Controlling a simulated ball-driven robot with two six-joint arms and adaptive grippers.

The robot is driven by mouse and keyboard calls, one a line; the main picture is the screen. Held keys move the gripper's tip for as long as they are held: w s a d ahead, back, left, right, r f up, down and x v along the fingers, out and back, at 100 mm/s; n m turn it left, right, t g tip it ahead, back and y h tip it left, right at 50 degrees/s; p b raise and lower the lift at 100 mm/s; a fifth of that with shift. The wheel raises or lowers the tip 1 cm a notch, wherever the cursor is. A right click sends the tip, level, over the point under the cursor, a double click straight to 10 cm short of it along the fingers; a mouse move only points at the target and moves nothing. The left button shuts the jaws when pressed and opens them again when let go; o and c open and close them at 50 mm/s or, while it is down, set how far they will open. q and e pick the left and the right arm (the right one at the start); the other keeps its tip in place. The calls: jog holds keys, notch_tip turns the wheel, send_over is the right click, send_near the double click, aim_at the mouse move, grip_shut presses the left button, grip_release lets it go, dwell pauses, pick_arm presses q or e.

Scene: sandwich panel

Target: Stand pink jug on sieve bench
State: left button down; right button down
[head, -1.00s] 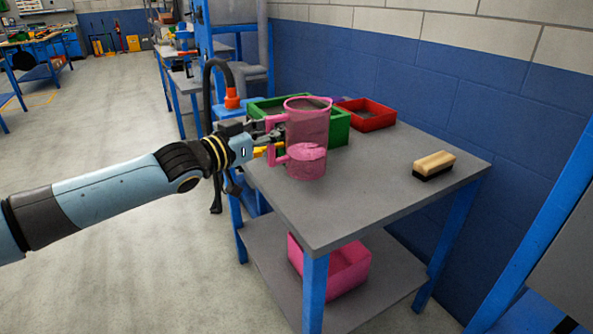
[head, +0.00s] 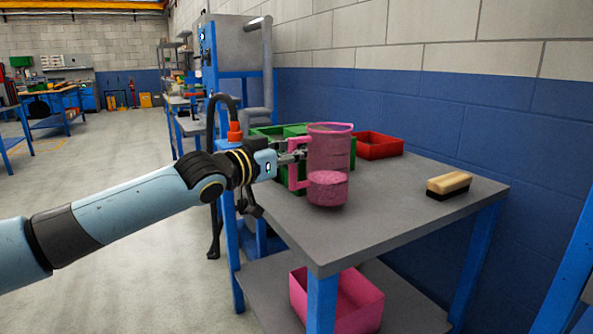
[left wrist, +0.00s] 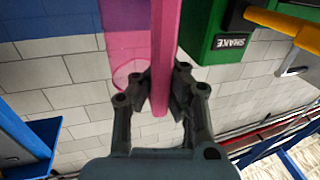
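The pink jug (head: 328,165) is see-through, upright, and holds a pink fill in its lower part. It shows over the grey bench top (head: 400,210) in the head view; I cannot tell whether its base touches the top. My left gripper (head: 296,156) comes from the left and has its fingers around the jug's handle. In the left wrist view, the pink handle (left wrist: 164,50) runs between the two fingers (left wrist: 160,98) of that gripper. My right gripper is not in view.
A green box (head: 262,133) stands behind the jug, with a red tray (head: 378,146) to its right. A brush (head: 448,185) lies near the bench's right end. A pink bin (head: 345,305) sits on the lower shelf. The front bench top is clear.

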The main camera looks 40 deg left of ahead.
pick_arm(q)
notch_tip(320, 180, down, 2)
jog(key=shift+f+b, duration=0.2)
jog(key=shift+b, duration=0.2)
jog(key=c, duration=2.1)
grip_release()
jog(key=shift+r, duration=0.15)
jog(key=o, duration=0.6)
